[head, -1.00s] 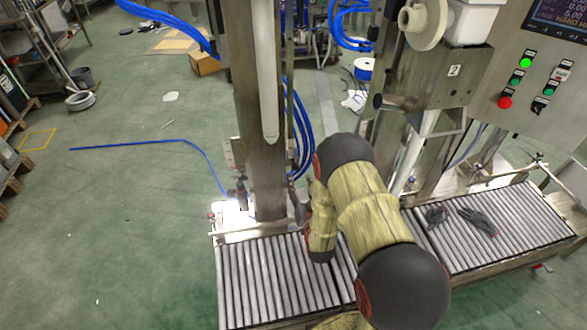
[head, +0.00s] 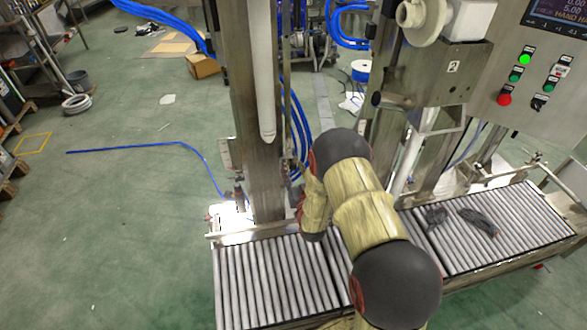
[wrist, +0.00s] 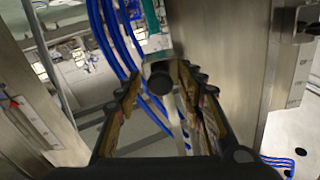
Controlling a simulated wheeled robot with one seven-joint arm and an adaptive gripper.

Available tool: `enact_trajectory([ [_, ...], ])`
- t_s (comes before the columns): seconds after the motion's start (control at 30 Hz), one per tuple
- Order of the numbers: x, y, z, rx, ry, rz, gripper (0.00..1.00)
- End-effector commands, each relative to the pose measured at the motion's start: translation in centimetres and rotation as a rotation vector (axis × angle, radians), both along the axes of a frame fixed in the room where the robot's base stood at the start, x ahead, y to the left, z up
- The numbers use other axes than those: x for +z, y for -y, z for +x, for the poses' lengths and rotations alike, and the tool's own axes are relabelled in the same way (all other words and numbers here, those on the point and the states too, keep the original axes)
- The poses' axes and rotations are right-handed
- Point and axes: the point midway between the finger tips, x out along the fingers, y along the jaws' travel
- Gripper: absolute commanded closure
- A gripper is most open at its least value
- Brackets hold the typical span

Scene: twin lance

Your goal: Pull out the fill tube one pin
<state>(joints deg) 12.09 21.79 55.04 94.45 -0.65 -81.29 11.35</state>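In the wrist view, my gripper (wrist: 159,76) has its two ridged fingers spread apart, pointing away from the camera. A metal cylinder with a dark round end (wrist: 160,83) sits between or just beyond the fingertips; it may be the fill tube one pin, but I cannot tell for sure. Small gaps seem to show between it and the fingers. In the head view, my arm hides most of the gripper beside the tall metal column (head: 251,110). I cannot make out the pin there.
A roller conveyor (head: 275,280) runs below my arm, with dark crumpled gloves (head: 478,220) at its right. Blue hoses (wrist: 108,40) hang close beyond the fingers. A control panel (head: 540,70) stands at the upper right. The green floor at left is mostly clear.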

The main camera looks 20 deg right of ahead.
Motion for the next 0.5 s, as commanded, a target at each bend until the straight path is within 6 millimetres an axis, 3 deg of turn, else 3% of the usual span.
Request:
enact_trajectory([
  [0.5, 0.0, 0.0, -0.02, 0.0, 0.0, 0.0, 0.93],
])
